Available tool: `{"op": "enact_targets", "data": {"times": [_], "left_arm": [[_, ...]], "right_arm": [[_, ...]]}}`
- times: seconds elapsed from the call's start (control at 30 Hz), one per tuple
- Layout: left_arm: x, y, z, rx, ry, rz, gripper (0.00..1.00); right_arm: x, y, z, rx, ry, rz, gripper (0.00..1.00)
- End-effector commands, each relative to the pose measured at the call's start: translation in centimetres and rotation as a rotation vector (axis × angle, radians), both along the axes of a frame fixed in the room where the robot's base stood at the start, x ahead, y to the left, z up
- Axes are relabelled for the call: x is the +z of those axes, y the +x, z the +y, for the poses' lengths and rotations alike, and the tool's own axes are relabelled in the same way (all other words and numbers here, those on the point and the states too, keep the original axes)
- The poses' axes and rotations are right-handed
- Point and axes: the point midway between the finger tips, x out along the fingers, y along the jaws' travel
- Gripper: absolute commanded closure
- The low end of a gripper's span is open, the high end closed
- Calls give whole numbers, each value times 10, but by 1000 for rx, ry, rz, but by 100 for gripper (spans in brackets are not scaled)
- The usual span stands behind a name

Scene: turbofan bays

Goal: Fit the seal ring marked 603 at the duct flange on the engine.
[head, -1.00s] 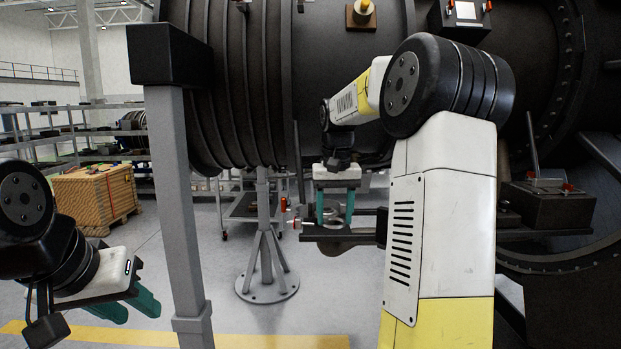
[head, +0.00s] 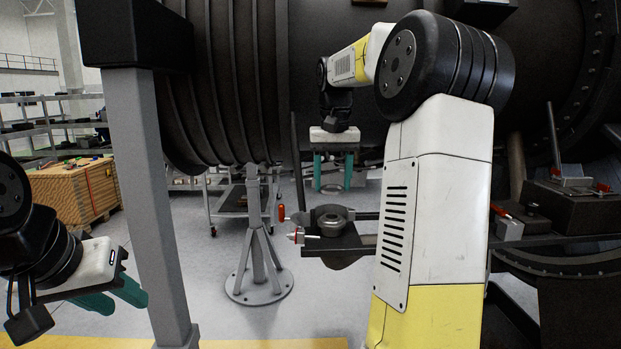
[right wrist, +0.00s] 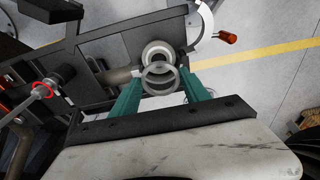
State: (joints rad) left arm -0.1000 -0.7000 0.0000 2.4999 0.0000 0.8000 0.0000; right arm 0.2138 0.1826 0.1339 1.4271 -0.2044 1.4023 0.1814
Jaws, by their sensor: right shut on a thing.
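My right gripper (head: 333,186) is shut on a grey seal ring (right wrist: 160,76), which spans between its teal fingertips; no number is readable on it. In the head view the gripper points down, with a clear gap above the round metal duct flange (head: 331,217) on its dark bracket. In the right wrist view the flange (right wrist: 156,50) shows just beyond the ring, partly overlapped by it, so they do not line up from there. My left gripper (head: 132,296) is at the lower left, its teal fingers apart and empty, away from the engine.
A clamp with a red handle (head: 282,213) sits at the left end of the flange bracket. The dark engine casing (head: 335,60) fills the background. A grey post (head: 145,200) and a floor stand (head: 258,270) are on the left. A wooden crate (head: 75,192) stands behind.

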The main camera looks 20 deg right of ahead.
Motion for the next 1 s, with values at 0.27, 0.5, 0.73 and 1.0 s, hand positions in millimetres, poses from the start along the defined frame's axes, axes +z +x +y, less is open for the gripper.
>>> {"op": "enact_targets", "data": {"times": [0.27,0.5,0.73,1.0], "left_arm": [[0,0,0,0,0,0,64],[0,0,0,0,0,0,64],[0,0,0,0,0,0,64],[0,0,0,0,0,0,64]], "right_arm": [[0,-1,1,0,0,0,95],[-9,-3,1,1,0,1,95],[-26,-4,1,0,-1,1,95],[-45,-3,1,0,0,1,95]]}}
